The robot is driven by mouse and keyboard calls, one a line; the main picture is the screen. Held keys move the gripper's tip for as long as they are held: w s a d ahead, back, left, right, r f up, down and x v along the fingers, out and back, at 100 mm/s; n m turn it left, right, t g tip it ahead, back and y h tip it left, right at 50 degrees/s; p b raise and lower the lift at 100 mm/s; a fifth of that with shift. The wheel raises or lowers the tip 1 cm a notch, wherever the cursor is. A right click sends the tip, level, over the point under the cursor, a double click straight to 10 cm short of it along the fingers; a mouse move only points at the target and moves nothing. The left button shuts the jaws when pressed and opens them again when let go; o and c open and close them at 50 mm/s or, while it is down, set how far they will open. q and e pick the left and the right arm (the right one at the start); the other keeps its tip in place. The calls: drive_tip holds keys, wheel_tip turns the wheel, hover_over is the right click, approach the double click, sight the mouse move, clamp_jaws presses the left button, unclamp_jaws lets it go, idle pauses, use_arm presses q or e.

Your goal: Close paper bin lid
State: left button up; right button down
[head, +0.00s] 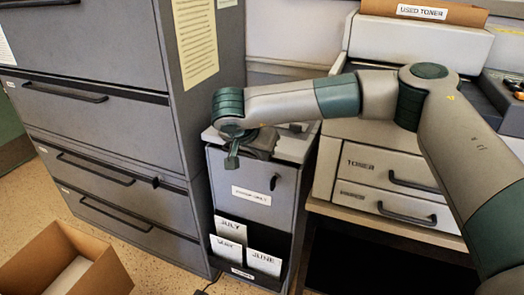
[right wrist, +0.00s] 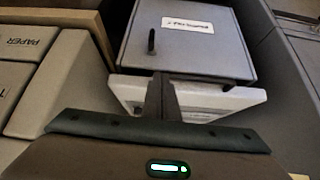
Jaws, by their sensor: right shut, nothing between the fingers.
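A narrow grey bin (head: 250,215) stands between the filing cabinet and the printer. Its grey front panel has a white label, too small to read, and a small dark handle (head: 273,183). The panel also shows in the right wrist view (right wrist: 200,52), with a pale surface (right wrist: 235,98) by its edge. I cannot tell which part is the lid or how far it is open. My right gripper (head: 232,162) is shut and empty at the bin's top left edge; its fingers show in the wrist view (right wrist: 161,85). My left gripper is not in view.
A filing cabinet (head: 90,130) stands close on the left. The printer (head: 400,50), with drawers below, stands right. A pocket on the bin's lower front holds month cards (head: 265,263). An open cardboard box (head: 105,275) sits on the floor at lower left.

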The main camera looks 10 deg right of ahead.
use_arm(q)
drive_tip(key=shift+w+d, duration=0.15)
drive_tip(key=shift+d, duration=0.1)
use_arm(e)
drive_tip(key=shift+f, duration=0.25)
